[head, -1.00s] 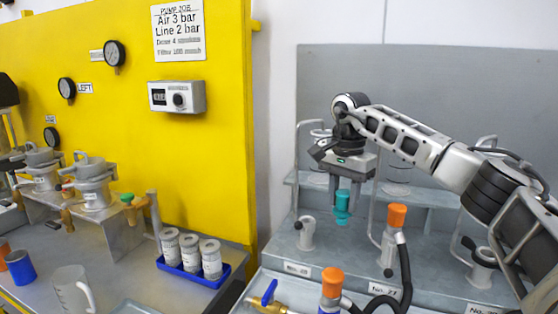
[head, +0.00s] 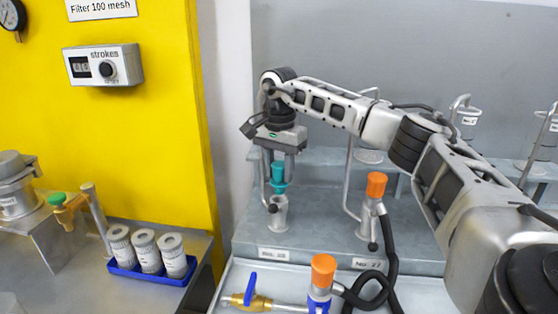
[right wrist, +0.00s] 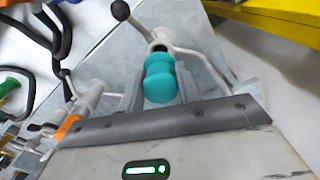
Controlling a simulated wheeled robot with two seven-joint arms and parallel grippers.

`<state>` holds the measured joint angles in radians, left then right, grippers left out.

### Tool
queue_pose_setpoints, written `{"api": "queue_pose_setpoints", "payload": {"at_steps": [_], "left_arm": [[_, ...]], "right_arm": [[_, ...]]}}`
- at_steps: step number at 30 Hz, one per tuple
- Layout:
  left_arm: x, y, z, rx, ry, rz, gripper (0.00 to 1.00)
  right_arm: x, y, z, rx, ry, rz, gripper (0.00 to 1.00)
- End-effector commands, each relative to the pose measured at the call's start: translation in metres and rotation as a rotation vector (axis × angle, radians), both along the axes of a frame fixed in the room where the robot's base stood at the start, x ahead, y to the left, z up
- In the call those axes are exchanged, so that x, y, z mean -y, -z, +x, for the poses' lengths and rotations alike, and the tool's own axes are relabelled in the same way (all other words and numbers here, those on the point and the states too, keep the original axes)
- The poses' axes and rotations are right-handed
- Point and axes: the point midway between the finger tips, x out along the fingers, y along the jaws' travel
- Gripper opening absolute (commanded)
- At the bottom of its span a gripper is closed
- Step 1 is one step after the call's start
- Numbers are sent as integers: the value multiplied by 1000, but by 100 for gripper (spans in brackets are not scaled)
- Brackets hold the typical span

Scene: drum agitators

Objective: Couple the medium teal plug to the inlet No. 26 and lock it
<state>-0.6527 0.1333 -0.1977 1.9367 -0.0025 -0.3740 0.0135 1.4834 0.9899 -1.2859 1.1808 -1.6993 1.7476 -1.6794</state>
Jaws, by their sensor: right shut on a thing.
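My right gripper (head: 279,186) is shut on the teal plug (head: 279,174) and holds it upright, narrow end down. The plug is directly over the grey inlet (head: 279,214) on the left of the bench, its lower end at the mouth. I cannot tell whether the tip has entered. The inlet's label (head: 275,254) is too blurred to read surely. A lever with a black knob stands beside the inlet. In the right wrist view the plug (right wrist: 161,80) lines up with the inlet's mouth, and the lever knob (right wrist: 120,10) stands off to the side. My left gripper is out of view.
An orange-capped plug (head: 376,186) with a black hose stands in inlet No. 27 to the right. A blue tray (head: 150,273) of canisters is at left.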

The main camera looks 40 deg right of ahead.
Motion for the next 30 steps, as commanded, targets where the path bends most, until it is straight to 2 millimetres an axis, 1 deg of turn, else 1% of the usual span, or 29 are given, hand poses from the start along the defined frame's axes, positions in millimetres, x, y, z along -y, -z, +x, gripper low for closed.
{"api": "queue_pose_setpoints", "payload": {"at_steps": [13,21,30], "left_arm": [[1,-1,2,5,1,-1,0],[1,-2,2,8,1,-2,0],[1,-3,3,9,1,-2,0]], "right_arm": [[0,3,0,0,1,0,11],[-2,9,-1,0,1,1,11],[-2,10,0,0,1,1,11]]}}
